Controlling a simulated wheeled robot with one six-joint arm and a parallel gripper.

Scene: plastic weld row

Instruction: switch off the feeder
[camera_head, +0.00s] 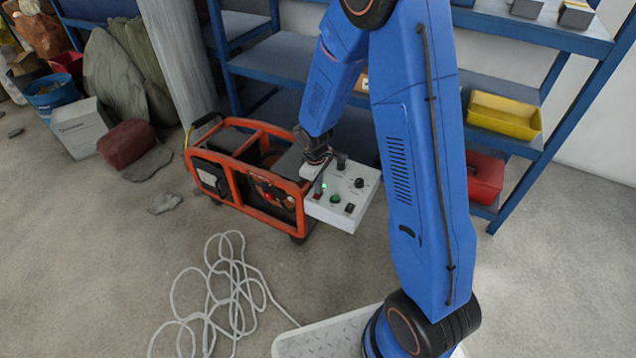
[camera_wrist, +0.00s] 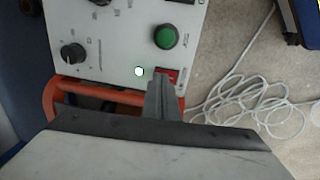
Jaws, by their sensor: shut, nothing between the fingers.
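The feeder is a white control box (camera_head: 343,212) beside an orange-framed machine (camera_head: 245,180). Its face also fills the top of the wrist view (camera_wrist: 110,40), with a green round button (camera_wrist: 165,36), a black knob (camera_wrist: 73,53), a lit white-green lamp (camera_wrist: 139,71) and a red switch (camera_wrist: 168,76). My gripper (camera_wrist: 160,85) is shut and empty. Its fingertips are at the red switch and cover part of it; I cannot tell whether they touch it. In the head view my gripper (camera_head: 314,172) is over the panel's left edge, near a green glowing lamp (camera_head: 323,186).
A white cable (camera_head: 225,290) lies in loops on the floor in front. Blue shelves (camera_head: 290,55) with a yellow bin (camera_head: 503,115) and a red bin (camera_head: 485,178) stand behind. Sacks (camera_head: 115,75) and a white box (camera_head: 80,128) are at the left. Open floor lies left of the cable.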

